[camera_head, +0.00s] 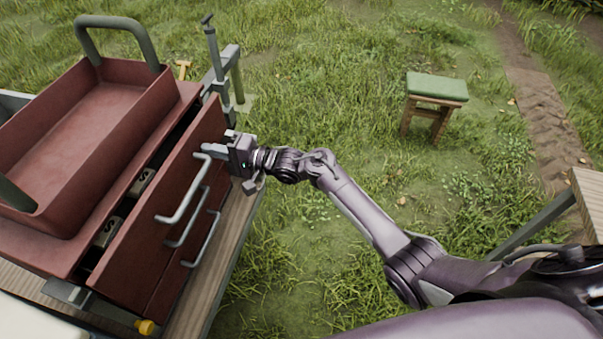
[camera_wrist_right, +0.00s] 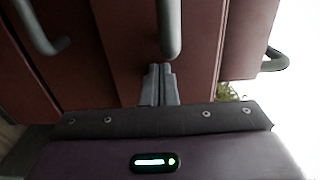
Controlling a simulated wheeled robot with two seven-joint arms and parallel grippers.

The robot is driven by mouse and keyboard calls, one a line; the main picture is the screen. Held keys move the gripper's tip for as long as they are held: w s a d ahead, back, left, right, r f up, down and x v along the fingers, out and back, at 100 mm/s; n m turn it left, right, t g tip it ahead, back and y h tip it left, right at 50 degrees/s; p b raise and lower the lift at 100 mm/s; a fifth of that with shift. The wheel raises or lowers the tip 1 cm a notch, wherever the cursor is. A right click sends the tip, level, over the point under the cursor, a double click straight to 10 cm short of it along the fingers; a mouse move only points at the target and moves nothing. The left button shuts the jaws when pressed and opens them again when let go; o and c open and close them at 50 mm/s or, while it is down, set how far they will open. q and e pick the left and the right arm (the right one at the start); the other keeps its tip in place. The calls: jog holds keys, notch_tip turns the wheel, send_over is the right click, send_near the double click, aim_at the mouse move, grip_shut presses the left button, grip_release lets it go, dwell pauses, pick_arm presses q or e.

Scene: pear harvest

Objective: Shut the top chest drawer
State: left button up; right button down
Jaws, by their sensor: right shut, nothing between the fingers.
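The red chest (camera_head: 62,250) stands on a wooden bench at the left. Its top drawer (camera_head: 130,238) is partly open, with a narrow gap behind its front panel and dark items with pale markings showing inside. The top drawer's grey bar handle (camera_head: 184,196) runs along the front. My right gripper (camera_head: 213,149) is shut and empty at the drawer front, close to the handle's far end. In the right wrist view, the closed fingertips (camera_wrist_right: 160,70) point at the red front just below a grey handle; whether they touch it I cannot tell. My left gripper is out of view.
A red tray (camera_head: 85,115) with a grey-green handle sits on the chest. More bar handles lie below the top one. A clamp-like metal post (camera_head: 216,62) stands behind the chest. A green-topped stool (camera_head: 437,88) stands on open grass to the right.

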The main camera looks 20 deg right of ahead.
aim_at(197, 145)
jog(key=b+x, duration=0.1)
jog(key=x, duration=0.3)
jog(key=shift+w+a+f+b, duration=0.1)
jog(key=shift+b, duration=0.2)
jog(key=shift+r, duration=0.35)
